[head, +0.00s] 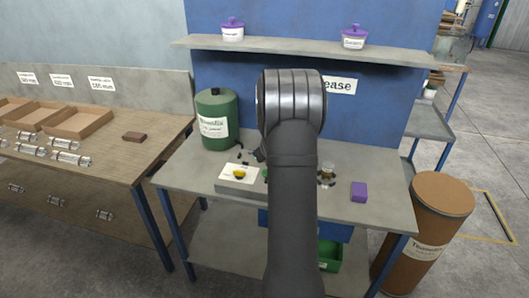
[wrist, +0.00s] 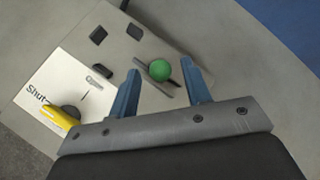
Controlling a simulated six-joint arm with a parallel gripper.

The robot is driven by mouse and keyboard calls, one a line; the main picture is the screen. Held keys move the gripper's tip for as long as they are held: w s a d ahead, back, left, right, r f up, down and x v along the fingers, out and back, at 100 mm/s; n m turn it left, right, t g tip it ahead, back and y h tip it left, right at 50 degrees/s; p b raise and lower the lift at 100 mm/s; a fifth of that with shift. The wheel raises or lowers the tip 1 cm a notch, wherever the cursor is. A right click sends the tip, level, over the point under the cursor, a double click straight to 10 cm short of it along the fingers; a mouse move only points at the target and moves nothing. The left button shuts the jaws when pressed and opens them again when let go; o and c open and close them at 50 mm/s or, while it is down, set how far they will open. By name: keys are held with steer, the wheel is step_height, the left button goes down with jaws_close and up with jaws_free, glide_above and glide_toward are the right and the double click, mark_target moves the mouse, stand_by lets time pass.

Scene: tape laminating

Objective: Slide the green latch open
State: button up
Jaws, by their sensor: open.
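The green latch knob (wrist: 160,70) is a round ball above a dark slot in a light panel (wrist: 115,25) in the wrist view. My gripper (wrist: 161,67) is open, with one blue finger on each side of the knob. The knob shows between the fingertips, with a gap visible on both sides. In the head view my arm hides most of the gripper, and only a sliver of green (head: 265,174) shows beside it. A yellow handle (wrist: 61,117) sits on a white label, partly reading "Shut", at the panel's lower left.
The panel box stands on a grey workbench (head: 180,175). A green drum (head: 216,120) stands behind it and a purple block (head: 359,192) to the right. Small dark pieces lie near the box. A shelf (head: 290,46) with purple-lidded jars spans above.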

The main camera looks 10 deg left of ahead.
steer(key=shift+w+a+f, duration=0.2)
steer(key=shift+w+f, duration=0.15)
steer(key=shift+f, duration=0.05)
jaws_close()
steer(key=shift+d, duration=1.3)
jaws_free()
steer(key=v, duration=1.7)
steer(key=shift+r, duration=0.2)
steer(key=shift+s+d+f, duration=0.1)
